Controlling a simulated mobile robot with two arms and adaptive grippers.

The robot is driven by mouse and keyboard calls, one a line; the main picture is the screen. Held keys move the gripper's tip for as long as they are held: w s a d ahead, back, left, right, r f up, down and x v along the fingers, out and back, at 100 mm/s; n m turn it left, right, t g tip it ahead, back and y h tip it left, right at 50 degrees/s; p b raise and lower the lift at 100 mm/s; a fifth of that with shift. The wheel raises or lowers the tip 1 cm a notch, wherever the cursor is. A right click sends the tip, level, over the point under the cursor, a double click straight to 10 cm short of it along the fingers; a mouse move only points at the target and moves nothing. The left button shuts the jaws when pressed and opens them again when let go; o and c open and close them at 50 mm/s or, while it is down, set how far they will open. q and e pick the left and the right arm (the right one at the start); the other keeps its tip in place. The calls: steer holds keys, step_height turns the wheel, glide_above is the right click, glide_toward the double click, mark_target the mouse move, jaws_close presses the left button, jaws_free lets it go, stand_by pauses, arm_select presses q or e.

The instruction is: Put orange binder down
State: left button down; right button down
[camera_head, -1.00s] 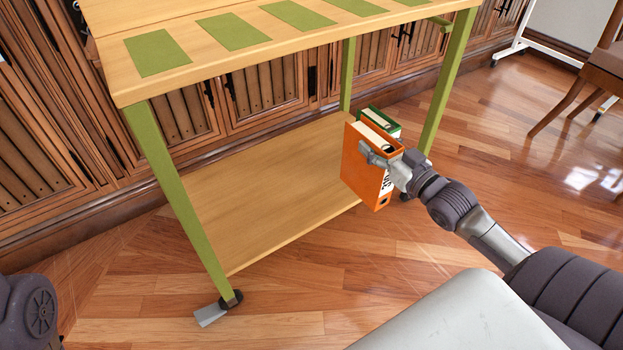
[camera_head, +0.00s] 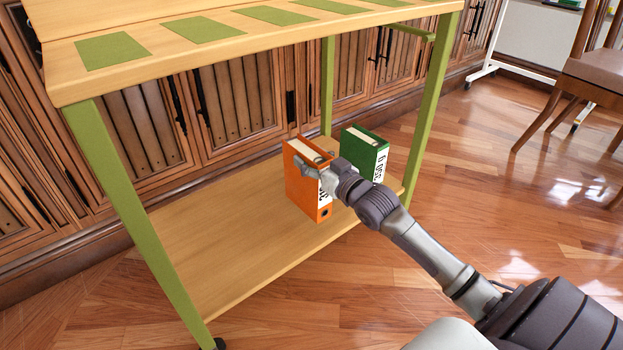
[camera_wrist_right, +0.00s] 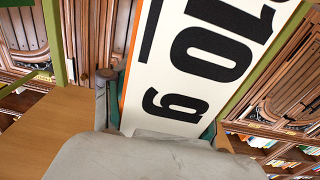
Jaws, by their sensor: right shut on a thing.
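The orange binder (camera_head: 302,187) stands upright at the lower shelf (camera_head: 230,235) of the wooden cart, its labelled spine facing me. My right gripper (camera_head: 318,163) is shut on its upper part. I cannot tell whether its bottom touches the shelf. In the right wrist view the white spine label (camera_wrist_right: 195,65) fills the middle, close in front of the gripper. A green binder (camera_head: 365,155) stands upright to the right of the orange one, with a gap between them. My left gripper is not in view.
The cart's green legs (camera_head: 135,200) and its top board (camera_head: 75,65) with green squares frame the shelf. The shelf's left part is bare. Wooden cabinets (camera_head: 235,105) stand behind. A chair (camera_head: 590,80) is at the right.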

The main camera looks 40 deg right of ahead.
mark_target(306, 193)
step_height(306, 193, down, 4)
steer(key=b, duration=0.3)
steer(key=shift+r, duration=0.1)
steer(key=shift+c, duration=1.2)
jaws_free()
